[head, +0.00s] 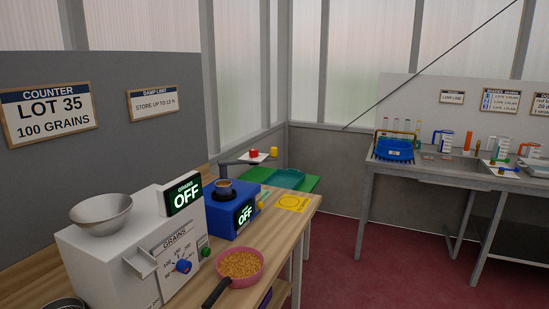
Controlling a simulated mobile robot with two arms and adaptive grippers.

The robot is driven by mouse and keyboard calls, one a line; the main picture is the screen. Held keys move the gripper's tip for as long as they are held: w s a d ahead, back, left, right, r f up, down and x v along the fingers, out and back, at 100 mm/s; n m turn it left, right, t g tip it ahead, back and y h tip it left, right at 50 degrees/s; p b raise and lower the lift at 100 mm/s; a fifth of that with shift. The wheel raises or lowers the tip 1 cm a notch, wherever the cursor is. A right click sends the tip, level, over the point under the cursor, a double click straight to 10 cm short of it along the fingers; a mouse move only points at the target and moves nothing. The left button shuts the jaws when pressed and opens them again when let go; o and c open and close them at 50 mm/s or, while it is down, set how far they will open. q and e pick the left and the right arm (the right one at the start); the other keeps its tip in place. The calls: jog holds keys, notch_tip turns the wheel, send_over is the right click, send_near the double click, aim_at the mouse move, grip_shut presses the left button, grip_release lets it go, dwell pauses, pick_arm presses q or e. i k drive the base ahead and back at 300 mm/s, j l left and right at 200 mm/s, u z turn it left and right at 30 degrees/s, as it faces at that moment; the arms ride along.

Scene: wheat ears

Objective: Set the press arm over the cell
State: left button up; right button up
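The blue meter (235,207) stands on the wooden bench, and its display (244,214) reads OFF. A small round cell (224,188) sits on top of it, seemingly with something brown inside. The dark press arm (244,161) lies roughly level above the meter, its left end near the cell and the rest reaching right. From this angle I cannot tell whether its end is squarely over the cell. Neither of my grippers is in view.
A white grain counter (127,251) with a metal bowl (101,212) stands left of the meter; its display reads OFF. A pink pan of grain (240,265) sits in front. A yellow mat (293,203) lies to the right. A steel sink bench (455,168) stands farther right, beyond clear floor.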

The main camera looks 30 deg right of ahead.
aim_at(245, 159)
jog(key=z, duration=0.95)
jog(key=i+l+u, duration=0.15)
jog(key=u, duration=0.2)
jog(key=i+l+u, duration=0.1)
jog(key=l+u, duration=0.6)
jog(key=i+l+u, duration=0.1)
jog(key=l, duration=0.85)
jog(key=i+l+u, duration=0.1)
jog(key=l, duration=0.8)
jog(key=i+l+u, duration=0.1)
jog(key=l, duration=0.85)
